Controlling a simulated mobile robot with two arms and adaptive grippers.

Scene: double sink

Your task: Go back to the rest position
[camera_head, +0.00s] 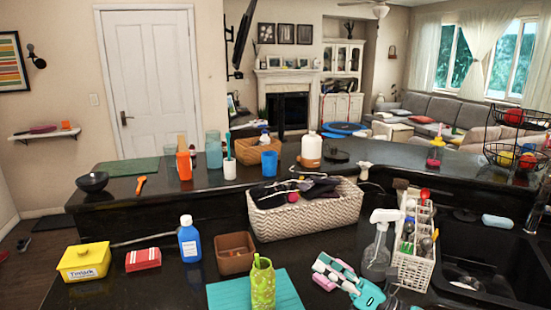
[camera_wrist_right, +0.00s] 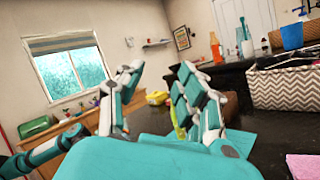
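My right gripper (camera_head: 330,272), teal and white, is above the dark counter at the lower middle of the head view. It is to the right of a green patterned cup (camera_head: 262,284) and in front of the woven basket. In the right wrist view the two fingers of the gripper (camera_wrist_right: 160,76) are spread apart, with nothing held between them. A yellow-green sliver of the cup (camera_wrist_right: 178,122) shows behind one finger. My left gripper is not in view.
A clear spray bottle (camera_head: 378,248) and a white utensil caddy (camera_head: 415,262) stand close to the right of the gripper. The chevron basket (camera_head: 305,216) stands behind. A teal mat (camera_head: 225,294), brown box (camera_head: 235,252) and blue bottle (camera_head: 189,242) are left. The sink (camera_head: 500,262) is right.

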